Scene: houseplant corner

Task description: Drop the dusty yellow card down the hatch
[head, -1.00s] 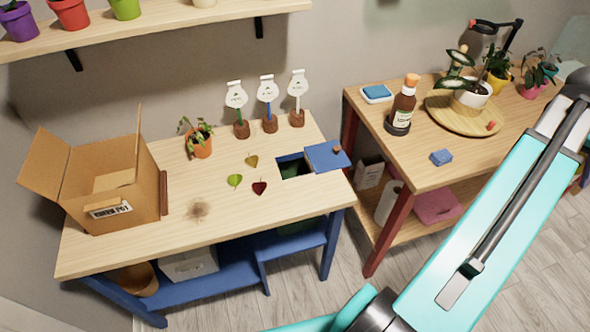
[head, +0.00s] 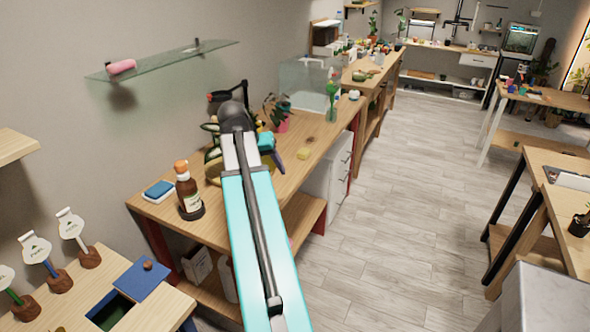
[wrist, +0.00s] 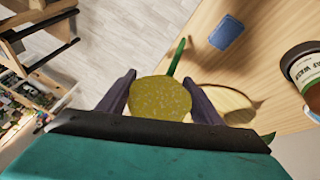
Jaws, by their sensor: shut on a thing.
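The dusty yellow card (wrist: 160,98), rounded and speckled, sits between the two dark fingers of my gripper (wrist: 160,80) in the wrist view. The gripper is shut on it, above a wooden tabletop. In the head view my arm reaches over the right-hand bench, and the card cannot be made out for certain. The hatch (head: 110,311) is a square opening in the left bench, at the lower left of the head view. Its blue lid (head: 141,280) with a brown knob lies beside it, leaving the opening uncovered.
A brown bottle (head: 187,190) and a blue-topped dish (head: 160,190) stand on the right-hand bench (head: 150,208). Marker stakes (head: 72,228) stand behind the hatch. A blue sponge (wrist: 227,32) lies near my gripper. A glass shelf (head: 165,62) hangs above. The floor is clear.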

